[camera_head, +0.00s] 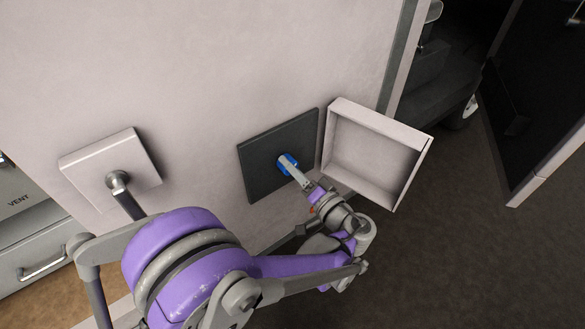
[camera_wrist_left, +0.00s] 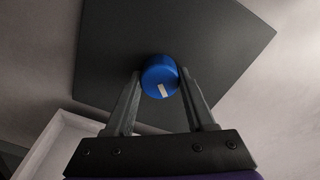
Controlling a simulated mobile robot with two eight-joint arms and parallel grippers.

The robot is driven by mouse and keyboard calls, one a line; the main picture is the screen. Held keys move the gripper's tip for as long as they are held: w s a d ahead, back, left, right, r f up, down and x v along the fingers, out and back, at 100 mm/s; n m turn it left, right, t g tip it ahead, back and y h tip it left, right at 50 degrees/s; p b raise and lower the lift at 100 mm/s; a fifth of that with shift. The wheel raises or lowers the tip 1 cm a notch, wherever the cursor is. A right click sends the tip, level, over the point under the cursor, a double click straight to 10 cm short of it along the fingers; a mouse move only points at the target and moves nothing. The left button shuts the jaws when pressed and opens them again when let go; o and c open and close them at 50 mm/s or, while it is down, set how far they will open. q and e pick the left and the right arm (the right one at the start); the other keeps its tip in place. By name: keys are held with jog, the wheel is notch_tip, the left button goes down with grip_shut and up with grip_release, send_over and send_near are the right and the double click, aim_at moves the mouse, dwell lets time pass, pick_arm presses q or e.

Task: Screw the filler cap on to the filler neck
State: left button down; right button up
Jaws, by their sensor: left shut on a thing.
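The blue filler cap (camera_head: 286,164) is in front of the dark square panel (camera_head: 256,181) on the pale wall. It also shows in the left wrist view (camera_wrist_left: 160,78), with a white mark on its face. My left gripper (camera_head: 290,168) is shut on the cap, one finger on each side of it; its fingertips also show in the left wrist view (camera_wrist_left: 160,80). The filler neck is hidden behind the cap, so I cannot tell how far the cap sits on it. My right gripper is not in view.
An open, shallow box-like door (camera_head: 372,152) stands out from the wall just right of the dark panel, close to my left wrist. A pale square plate (camera_head: 85,165) with a pipe projects from the wall at left. Dark floor (camera_head: 470,240) lies open at right.

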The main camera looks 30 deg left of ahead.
pick_arm(q)
jog(key=shift+m, duration=1.2)
jog(key=shift+c, duration=0.8)
grip_release()
jog(key=shift+d, duration=0.1)
jog(key=v, duration=0.4)
jog(key=shift+s+d, duration=0.15)
jog(key=shift+d, duration=0.2)
jog(key=shift+a, duration=0.1)
